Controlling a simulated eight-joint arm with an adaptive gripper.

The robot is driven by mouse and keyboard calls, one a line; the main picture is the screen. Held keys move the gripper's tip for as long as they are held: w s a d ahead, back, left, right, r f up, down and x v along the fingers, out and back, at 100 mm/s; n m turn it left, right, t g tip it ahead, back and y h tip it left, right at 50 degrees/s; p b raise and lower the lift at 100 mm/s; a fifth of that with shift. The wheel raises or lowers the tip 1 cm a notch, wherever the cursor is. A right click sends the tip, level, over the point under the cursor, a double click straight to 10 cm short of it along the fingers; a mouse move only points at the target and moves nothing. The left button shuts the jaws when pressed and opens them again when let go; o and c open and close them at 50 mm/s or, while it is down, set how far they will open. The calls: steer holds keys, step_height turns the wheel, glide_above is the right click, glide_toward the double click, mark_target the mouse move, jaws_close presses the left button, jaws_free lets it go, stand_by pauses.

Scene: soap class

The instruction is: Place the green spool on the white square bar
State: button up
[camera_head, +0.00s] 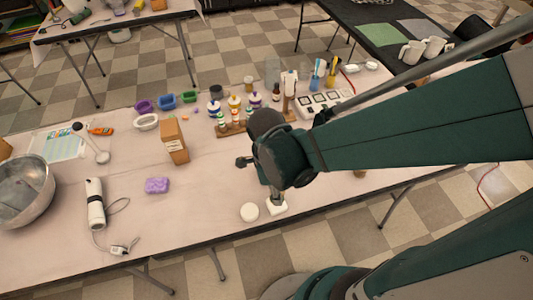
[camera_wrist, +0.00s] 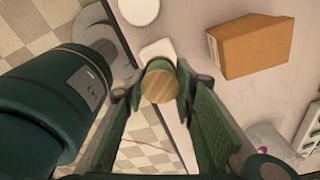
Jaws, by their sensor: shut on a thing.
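My gripper (camera_wrist: 159,90) is shut on the green spool (camera_wrist: 160,82), whose round wooden end faces the wrist camera. The white square bar (camera_wrist: 156,49) shows just past the spool, which covers part of it. In the head view the white square bar (camera_head: 277,208) lies near the table's front edge. My gripper (camera_head: 275,192) points down directly over or at it. My wrist and fingers hide the spool there. I cannot tell whether spool and bar touch.
A white round bar (camera_head: 249,212) lies just left of the square bar. A purple sponge-like block (camera_head: 157,185) and a brown box (camera_head: 174,141) stand farther left. Several bottles on a wooden rack (camera_head: 232,128) are behind my arm. The table's front edge is close.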

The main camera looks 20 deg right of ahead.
steer(key=shift+f+b, duration=0.5)
steer(key=shift+f, duration=1.05)
steer(key=shift+f, duration=0.2)
steer(key=o, duration=0.9)
steer(key=shift+r, duration=0.1)
steer(key=shift+w+a+r+p, duration=0.15)
steer(key=shift+r+p, duration=0.55)
steer(key=shift+r, duration=1.3)
steer(key=shift+a+r+p, duration=0.3)
steer(key=shift+r+p, duration=0.4)
steer(key=shift+r, duration=1.35)
steer(key=shift+w+a+r+p, duration=0.15)
steer(key=shift+r+p, duration=0.55)
steer(key=shift+r, duration=1.3)
steer(key=shift+r, duration=0.1)
